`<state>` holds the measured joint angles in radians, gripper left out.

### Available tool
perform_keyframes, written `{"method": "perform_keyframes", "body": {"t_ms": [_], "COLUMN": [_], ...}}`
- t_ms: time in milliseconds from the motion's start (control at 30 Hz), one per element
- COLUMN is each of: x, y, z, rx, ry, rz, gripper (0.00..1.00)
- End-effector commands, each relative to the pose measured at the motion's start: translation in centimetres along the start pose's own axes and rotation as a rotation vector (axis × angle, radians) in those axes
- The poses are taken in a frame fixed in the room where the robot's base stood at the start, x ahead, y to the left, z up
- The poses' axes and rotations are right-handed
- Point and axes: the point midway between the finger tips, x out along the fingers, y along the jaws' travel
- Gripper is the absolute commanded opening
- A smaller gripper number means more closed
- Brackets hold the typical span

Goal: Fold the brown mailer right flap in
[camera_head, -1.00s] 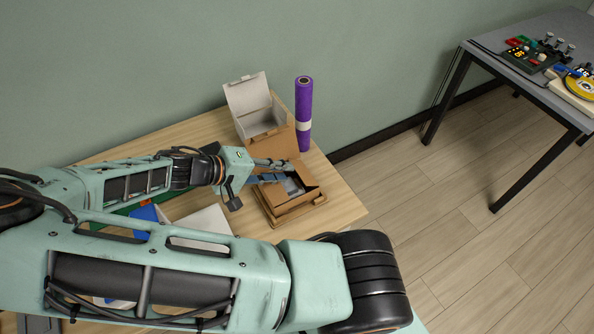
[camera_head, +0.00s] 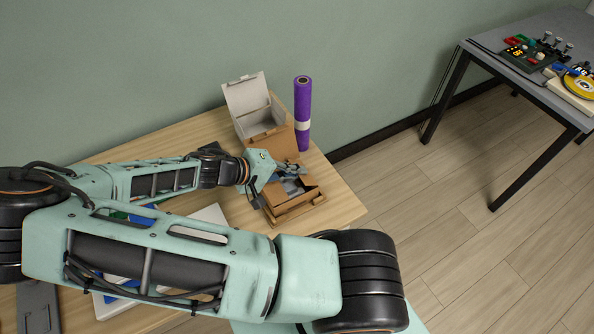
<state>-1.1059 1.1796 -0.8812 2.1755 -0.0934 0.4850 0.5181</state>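The brown mailer (camera_head: 291,208) is an open cardboard box on the wooden table, in front of a white box. A raised brown flap (camera_head: 280,139) stands at its back. Another flap slopes at its right and front side. My gripper (camera_head: 292,178) is over the mailer's opening, reaching in from the left. Its fingers are small and dark here, and I cannot tell whether they touch a flap. The mailer's left side and most of its inside are hidden behind my gripper.
A white open box (camera_head: 247,103) stands behind the mailer. A purple roll (camera_head: 303,110) stands upright close behind at the right. My arm covers much of the table (camera_head: 345,205), with white and blue items partly hidden beneath. A grey table (camera_head: 517,68) with electronics stands apart at right.

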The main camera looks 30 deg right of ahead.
Motion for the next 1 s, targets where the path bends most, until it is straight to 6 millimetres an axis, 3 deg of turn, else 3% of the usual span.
{"method": "perform_keyframes", "body": {"t_ms": [267,700,1000], "x": [0.1,0.3,0.1], "y": [-0.2,-1.3,-1.2], "z": [0.0,0.0,0.0], "rx": [-0.003,-0.001,0.0], "ry": [0.001,0.0,0.001], "rz": [0.015,0.243,0.254], "gripper": [0.0,0.0,0.0]}}
